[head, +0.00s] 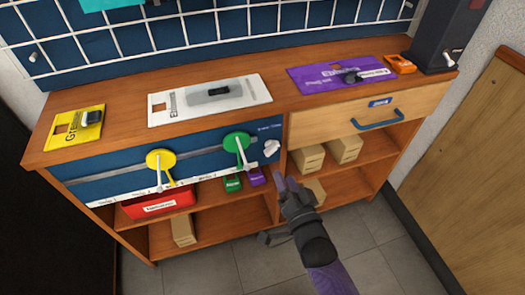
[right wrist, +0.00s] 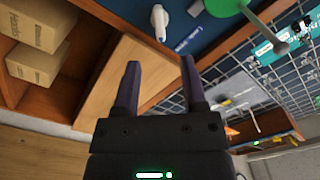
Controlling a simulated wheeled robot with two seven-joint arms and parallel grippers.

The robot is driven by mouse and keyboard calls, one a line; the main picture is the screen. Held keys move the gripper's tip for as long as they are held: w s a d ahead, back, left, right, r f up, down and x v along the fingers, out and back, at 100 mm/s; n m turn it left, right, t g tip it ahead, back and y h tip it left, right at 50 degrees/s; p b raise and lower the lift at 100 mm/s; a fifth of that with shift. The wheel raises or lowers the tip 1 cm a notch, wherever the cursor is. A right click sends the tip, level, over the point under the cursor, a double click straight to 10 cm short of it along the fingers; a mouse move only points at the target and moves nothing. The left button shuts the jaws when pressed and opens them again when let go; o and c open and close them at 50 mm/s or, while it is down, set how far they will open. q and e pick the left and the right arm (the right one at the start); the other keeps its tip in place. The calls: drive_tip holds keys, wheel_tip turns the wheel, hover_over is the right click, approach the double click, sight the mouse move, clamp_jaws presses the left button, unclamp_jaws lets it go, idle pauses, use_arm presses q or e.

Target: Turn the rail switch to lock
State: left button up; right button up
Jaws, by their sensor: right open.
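A small white knob (head: 271,147), which looks like the rail switch, sits at the right end of the blue front panel (head: 205,143). The label above it is too small to read. In the right wrist view the white knob (right wrist: 159,20) lies beyond the fingertips, roughly in line with the gap between them. My right gripper (head: 292,183) is in front of the bench, below and slightly right of the knob, apart from it. Its two fingers (right wrist: 160,66) are open with nothing between them. My left gripper is not in view.
A green lever dial (head: 237,142) is just left of the knob, and a yellow dial (head: 160,159) farther left. A wooden drawer (head: 340,118) with a blue handle (head: 377,119) is at right. Cardboard boxes (head: 344,149) stand on the shelf below. Cards lie on the benchtop.

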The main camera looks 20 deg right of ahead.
sight(273, 152)
drive_tip(key=w+b, duration=0.2)
drive_tip(key=w, duration=0.2)
drive_tip(key=w+b, duration=0.2)
drive_tip(key=w, duration=0.2)
drive_tip(key=shift+w+a+f, duration=0.1)
drive_tip(key=shift+f, duration=0.1)
drive_tip(key=shift+w+r, duration=0.2)
drive_tip(key=shift+w, duration=0.2)
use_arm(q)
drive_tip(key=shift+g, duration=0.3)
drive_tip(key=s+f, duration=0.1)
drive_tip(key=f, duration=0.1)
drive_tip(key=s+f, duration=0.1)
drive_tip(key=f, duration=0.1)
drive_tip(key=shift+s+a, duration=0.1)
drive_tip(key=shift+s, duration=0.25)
use_arm(e)
drive_tip(key=shift+c, duration=0.7)
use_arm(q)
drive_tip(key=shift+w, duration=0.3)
use_arm(e)
clamp_jaws()
